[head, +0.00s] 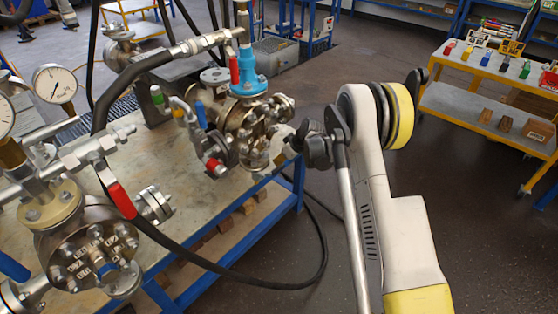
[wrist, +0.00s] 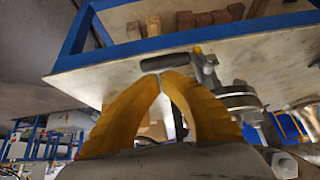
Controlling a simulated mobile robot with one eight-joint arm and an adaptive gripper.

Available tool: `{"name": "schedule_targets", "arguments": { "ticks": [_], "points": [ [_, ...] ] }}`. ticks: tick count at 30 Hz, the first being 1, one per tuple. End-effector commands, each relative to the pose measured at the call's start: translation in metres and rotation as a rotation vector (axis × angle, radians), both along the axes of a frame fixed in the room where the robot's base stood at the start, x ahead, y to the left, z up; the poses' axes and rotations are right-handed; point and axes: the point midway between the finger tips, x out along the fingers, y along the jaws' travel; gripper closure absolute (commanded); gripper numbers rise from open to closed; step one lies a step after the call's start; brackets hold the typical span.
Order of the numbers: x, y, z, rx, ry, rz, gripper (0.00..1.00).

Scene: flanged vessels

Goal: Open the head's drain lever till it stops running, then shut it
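In the wrist view my gripper (wrist: 167,76) has its two yellow fingers brought together at the tips. A dark, rounded lever handle (wrist: 164,62) lies just beyond the fingertips, across them; I cannot tell if they touch. It joins a small grey valve (wrist: 207,68) beside a flange (wrist: 238,98). I see no liquid running. In the head view my arm reaches to the right side of the flanged vessel (head: 246,120) with the blue collar (head: 248,86). The fingers are largely hidden there, and I cannot pick out the dark handle.
The vessels stand on a blue-framed bench (head: 190,210), with wooden blocks (wrist: 185,20) on its lower shelf. A second vessel (head: 95,245) with a red-handled valve (head: 121,200) stands at left. A black hose (head: 322,250) loops beside the bench. A yellow-framed trolley (head: 490,118) stands at right. Floor between is clear.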

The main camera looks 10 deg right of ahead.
Motion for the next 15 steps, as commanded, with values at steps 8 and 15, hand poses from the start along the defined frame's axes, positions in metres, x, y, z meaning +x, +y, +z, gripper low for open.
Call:
{"name": "schedule_targets", "arguments": {
  "ticks": [8,15],
  "points": [
    [0.0006,-0.0014,-0.0025,0.016,0.013,-0.001,1.0],
    [0.0014,-0.0022,-0.0056,0.052,0.039,0.0,1.0]
  ]
}}
